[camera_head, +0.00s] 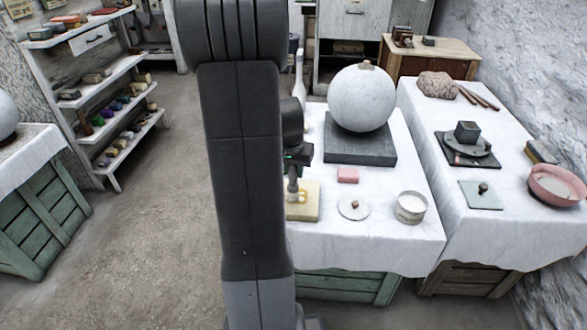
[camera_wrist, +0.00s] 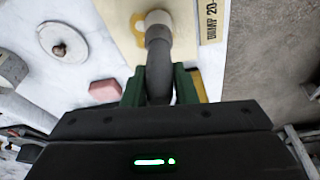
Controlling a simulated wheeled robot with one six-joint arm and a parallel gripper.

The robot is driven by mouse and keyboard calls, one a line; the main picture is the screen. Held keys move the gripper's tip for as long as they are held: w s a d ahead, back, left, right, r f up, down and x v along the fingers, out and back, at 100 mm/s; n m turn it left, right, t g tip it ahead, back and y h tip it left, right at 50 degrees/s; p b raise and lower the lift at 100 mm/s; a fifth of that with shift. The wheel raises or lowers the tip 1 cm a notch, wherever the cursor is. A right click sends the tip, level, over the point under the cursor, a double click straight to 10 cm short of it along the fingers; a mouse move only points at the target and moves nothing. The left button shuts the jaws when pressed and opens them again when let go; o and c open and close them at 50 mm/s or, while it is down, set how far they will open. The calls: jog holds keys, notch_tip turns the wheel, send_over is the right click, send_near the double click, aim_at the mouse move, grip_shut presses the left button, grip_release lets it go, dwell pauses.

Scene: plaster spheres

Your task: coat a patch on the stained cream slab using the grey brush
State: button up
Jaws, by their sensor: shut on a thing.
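The cream slab (camera_head: 308,210) lies on the white-covered near table, partly hidden behind my arm. In the wrist view the slab (camera_wrist: 186,14) bears a yellow-ochre stain (camera_wrist: 137,27) and a label at its right edge. My gripper (camera_wrist: 159,82) is shut on the grey brush (camera_wrist: 158,62), its green fingers on either side of the handle. The brush's pale head is over the stain; I cannot tell whether it touches the slab. In the head view my gripper (camera_head: 295,166) is above the slab with the brush (camera_head: 293,186) pointing down.
A pink block (camera_head: 347,175), a round lid with a knob (camera_head: 354,210) and an open tin of pale contents (camera_head: 411,208) stand right of the slab. Behind is a large plaster sphere (camera_head: 361,97) on a dark plinth (camera_head: 359,150). The floor left of the table is clear.

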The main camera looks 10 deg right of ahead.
jog(key=shift+f, duration=0.25)
jog(key=shift+s+a+b, duration=0.2)
jog(key=shift+s+b, duration=0.1)
jog(key=shift+s, duration=0.45)
jog(key=w, duration=0.1)
jog(key=w+d, duration=0.1)
jog(key=w, duration=0.1)
jog(key=shift+p, duration=0.3)
jog(key=shift+s+a, duration=0.1)
